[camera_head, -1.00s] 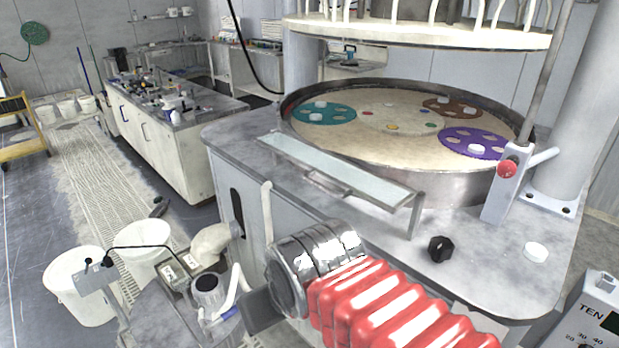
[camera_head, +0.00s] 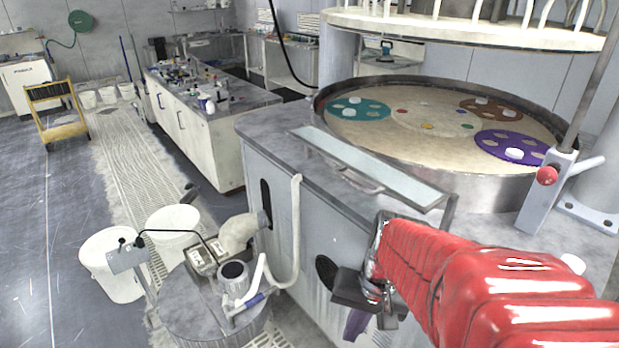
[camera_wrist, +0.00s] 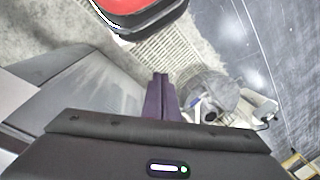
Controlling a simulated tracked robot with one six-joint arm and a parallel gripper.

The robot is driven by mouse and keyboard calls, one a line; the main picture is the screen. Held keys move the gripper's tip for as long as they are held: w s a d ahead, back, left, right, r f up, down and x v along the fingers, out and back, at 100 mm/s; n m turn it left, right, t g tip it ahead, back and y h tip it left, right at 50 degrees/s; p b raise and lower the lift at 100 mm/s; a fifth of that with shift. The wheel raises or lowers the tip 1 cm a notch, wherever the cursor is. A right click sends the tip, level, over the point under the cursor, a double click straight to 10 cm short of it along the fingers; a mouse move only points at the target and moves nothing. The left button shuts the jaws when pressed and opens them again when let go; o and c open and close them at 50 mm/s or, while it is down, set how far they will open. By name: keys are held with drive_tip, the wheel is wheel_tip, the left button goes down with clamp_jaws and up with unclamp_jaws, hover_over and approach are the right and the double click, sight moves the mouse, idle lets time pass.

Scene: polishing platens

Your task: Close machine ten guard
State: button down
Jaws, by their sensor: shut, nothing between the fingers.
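The guard (camera_head: 372,167) is a long, narrow, pale see-through panel along the front edge of the machine top, before the round platen (camera_head: 400,118). A bar handle (camera_head: 361,184) sits on its front side, and a bracket supports its right end. The panel lies low and slanted, and the platen behind it is uncovered. My gripper (camera_head: 356,323) hangs below and in front of the guard, near the cabinet front, apart from the handle. In the wrist view its purple fingers (camera_wrist: 161,98) are together and empty, pointing towards the floor; the guard is not seen there.
A grey drum (camera_head: 200,310) carrying a cup and hoses stands left of my gripper; it also shows in the wrist view (camera_wrist: 212,92). White buckets (camera_head: 110,262) stand beside it. Open floor lies far left.

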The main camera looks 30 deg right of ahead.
drive_tip(key=w+f+m+t+y, duration=0.25)
drive_tip(key=m+y, duration=0.25)
drive_tip(key=m, duration=0.3)
drive_tip(key=w+f+m+t+y, duration=0.1)
drive_tip(key=f+m+t+y, duration=0.1)
drive_tip(key=m+t+y, duration=0.35)
drive_tip(key=w+d+r+m+t+h, duration=0.3)
drive_tip(key=d+r+m+t+h, duration=0.1)
drive_tip(key=d+m, duration=0.4)
drive_tip(key=w+d+r+m+t+h, duration=0.3)
drive_tip(key=d+r+m+t+h, duration=0.2)
drive_tip(key=d+m+t, duration=0.2)
drive_tip(key=shift+d+m+t, duration=0.3)
drive_tip(key=shift+d+m, duration=0.05)
drive_tip(key=shift+d, duration=0.7)
drive_tip(key=shift+w+r, duration=0.1)
drive_tip(key=shift+w, duration=0.1)
